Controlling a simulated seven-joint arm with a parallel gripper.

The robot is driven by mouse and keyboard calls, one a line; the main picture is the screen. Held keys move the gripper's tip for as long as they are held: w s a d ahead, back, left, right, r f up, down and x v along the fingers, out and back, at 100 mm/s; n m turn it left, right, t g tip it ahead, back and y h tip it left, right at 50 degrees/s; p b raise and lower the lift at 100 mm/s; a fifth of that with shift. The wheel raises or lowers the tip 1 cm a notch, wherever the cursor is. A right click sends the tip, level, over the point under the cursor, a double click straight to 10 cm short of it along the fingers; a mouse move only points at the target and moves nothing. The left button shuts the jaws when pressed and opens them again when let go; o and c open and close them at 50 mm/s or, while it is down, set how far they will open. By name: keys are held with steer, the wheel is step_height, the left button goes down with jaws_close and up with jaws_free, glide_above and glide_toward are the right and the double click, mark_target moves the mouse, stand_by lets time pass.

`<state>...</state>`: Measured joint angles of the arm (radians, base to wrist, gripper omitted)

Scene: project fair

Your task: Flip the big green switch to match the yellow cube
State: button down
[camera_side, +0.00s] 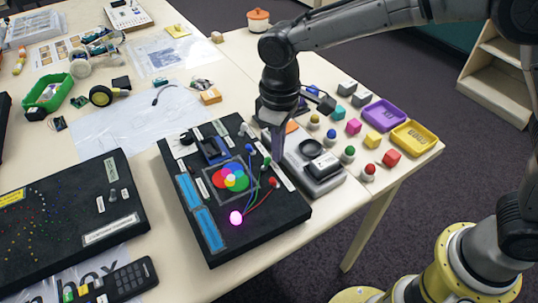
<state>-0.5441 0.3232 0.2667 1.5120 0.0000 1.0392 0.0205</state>
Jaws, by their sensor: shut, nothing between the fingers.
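A black board (285,222) bears overlapping red, green and blue discs, a glowing magenta lamp (236,217) and coloured wires. A small green-tipped switch (267,161) stands near its right side, between a blue-tipped one (249,148) and a red-tipped one (273,182). Its lever position is too small to tell. My gripper (277,152) points down, shut and empty, just right of the green-tipped switch. I cannot tell whether they touch.
A grey device (318,183) with a black block on it stands close right of my gripper. Purple (383,114) and yellow (416,138) trays, coloured cubes and domes fill the right table. Another black board (70,215) lies at the left. Pale table shows in front of the boards.

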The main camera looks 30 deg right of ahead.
mark_target(274, 164)
steer(key=shift+f, duration=0.65)
steer(key=shift+a, duration=0.75)
steer(key=shift+d+r, duration=0.2)
steer(key=shift+r, duration=1.55)
steer(key=shift+d+r, duration=0.15)
steer(key=shift+r, duration=1.6)
steer(key=shift+w, duration=0.1)
